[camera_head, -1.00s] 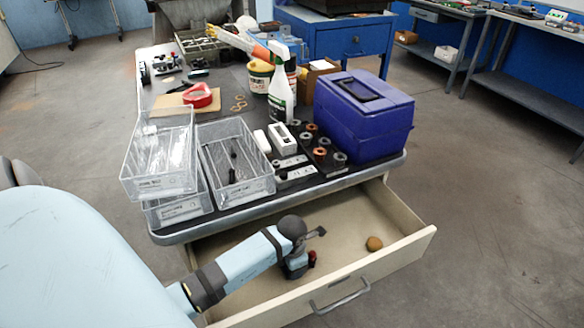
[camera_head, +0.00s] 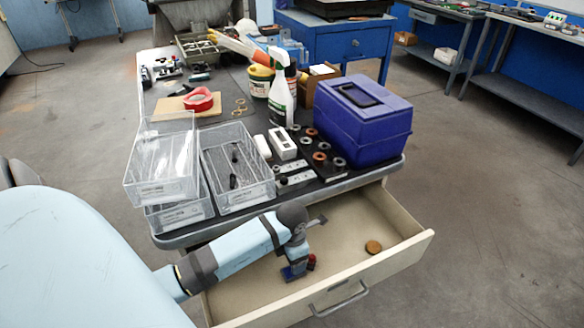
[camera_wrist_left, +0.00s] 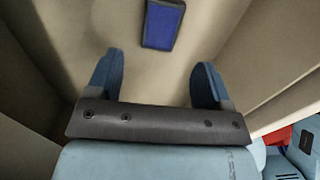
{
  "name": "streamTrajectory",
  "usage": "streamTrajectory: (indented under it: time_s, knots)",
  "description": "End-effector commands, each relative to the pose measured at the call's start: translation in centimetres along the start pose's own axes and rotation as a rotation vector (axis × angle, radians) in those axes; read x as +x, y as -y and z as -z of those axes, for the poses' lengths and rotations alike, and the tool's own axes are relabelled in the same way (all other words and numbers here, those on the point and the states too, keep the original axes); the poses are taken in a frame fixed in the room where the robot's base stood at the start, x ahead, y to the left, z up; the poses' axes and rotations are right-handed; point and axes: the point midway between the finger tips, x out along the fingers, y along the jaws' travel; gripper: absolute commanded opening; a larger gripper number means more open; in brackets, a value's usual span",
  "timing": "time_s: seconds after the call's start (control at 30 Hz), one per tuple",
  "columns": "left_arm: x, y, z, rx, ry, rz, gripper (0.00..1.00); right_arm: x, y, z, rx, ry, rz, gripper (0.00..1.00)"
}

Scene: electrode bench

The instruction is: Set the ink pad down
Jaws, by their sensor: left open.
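The ink pad, a blue rectangle with a dark rim, shows in the left wrist view (camera_wrist_left: 163,24). It lies on the drawer's pale floor, ahead of my left gripper (camera_wrist_left: 157,64). The two fingers are wide apart, with nothing between them and a gap to the pad. In the head view my left gripper (camera_head: 296,254) reaches down into the open drawer (camera_head: 345,262). A blue patch just below it looks like the ink pad (camera_head: 293,273), partly hidden by the gripper. My right gripper is not in view.
A small red object (camera_head: 311,263) stands close beside the gripper. A brown round object (camera_head: 373,247) lies at the drawer's right, with bare floor between. Above, the bench holds clear bins (camera_head: 238,165), a blue box (camera_head: 365,120) and a spray bottle (camera_head: 281,95).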

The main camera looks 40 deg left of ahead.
Motion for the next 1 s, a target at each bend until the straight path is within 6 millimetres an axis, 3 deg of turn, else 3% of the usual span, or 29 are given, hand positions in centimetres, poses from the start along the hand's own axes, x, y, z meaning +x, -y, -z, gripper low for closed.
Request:
streamTrajectory:
  time_s: [0.1,0.3,1.0]
  knots:
    - [-2.7,-0.1,-0.1,0.002,0.002,-0.003,0.74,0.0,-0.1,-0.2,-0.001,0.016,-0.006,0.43]
    - [-4.9,0.0,0.0,0.0,0.0,0.0,0.74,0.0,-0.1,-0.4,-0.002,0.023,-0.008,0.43]
    - [-5.6,0.0,0.0,0.0,0.0,0.001,0.74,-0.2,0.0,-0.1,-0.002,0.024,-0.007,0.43]
